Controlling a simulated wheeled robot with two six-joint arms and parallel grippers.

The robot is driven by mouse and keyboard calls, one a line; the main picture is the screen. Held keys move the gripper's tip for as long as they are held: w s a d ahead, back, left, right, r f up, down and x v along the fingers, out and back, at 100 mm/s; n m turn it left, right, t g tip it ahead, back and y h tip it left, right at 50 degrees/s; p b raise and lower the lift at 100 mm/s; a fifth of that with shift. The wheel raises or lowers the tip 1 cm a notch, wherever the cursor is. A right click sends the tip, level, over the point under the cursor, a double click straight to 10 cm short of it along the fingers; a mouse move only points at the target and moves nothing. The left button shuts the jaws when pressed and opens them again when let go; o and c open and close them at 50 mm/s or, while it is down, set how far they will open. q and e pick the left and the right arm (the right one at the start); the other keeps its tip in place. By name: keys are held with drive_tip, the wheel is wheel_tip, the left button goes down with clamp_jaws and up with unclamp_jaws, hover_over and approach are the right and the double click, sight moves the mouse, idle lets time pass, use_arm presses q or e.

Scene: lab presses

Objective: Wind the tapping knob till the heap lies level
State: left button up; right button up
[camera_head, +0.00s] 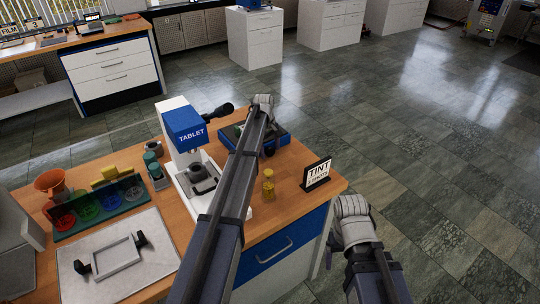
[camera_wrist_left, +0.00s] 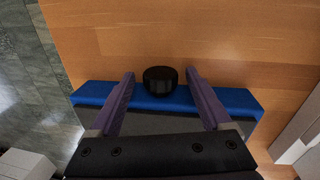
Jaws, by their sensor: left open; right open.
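The black round knob (camera_wrist_left: 160,80) stands out from the blue edge of a low device in the left wrist view. My left gripper (camera_wrist_left: 160,74) is open, with one purple finger on each side of the knob and a visible gap to each. In the head view the blue device (camera_head: 283,138) sits at the table's back edge, partly hidden by my left arm. The left gripper is hidden behind that arm there. I cannot make out the heap or whether it is level.
A blue and white TABLET press (camera_head: 184,130) stands left of my left arm. A yellow bottle (camera_head: 268,186) and a TINT sign (camera_head: 317,173) stand to the right. A green rack (camera_head: 100,208) and a grey tray (camera_head: 150,232) lie at the left. Floor is open beyond.

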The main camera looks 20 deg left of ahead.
use_arm(q)
drive_tip(key=shift+f, duration=0.1)
drive_tip(key=shift+c, duration=0.4)
clamp_jaws()
drive_tip(key=shift+w+d+g+y, duration=0.15)
drive_tip(key=shift+w+g+y, duration=0.15)
drive_tip(key=shift+w+g, duration=0.1)
drive_tip(key=shift+g+y, duration=0.4)
drive_tip(key=shift+g, duration=0.1)
drive_tip(key=shift+d+f+g+y, duration=0.1)
drive_tip(key=shift+g+y, duration=0.4)
drive_tip(key=shift+g, duration=0.1)
drive_tip(key=shift+s, duration=0.15)
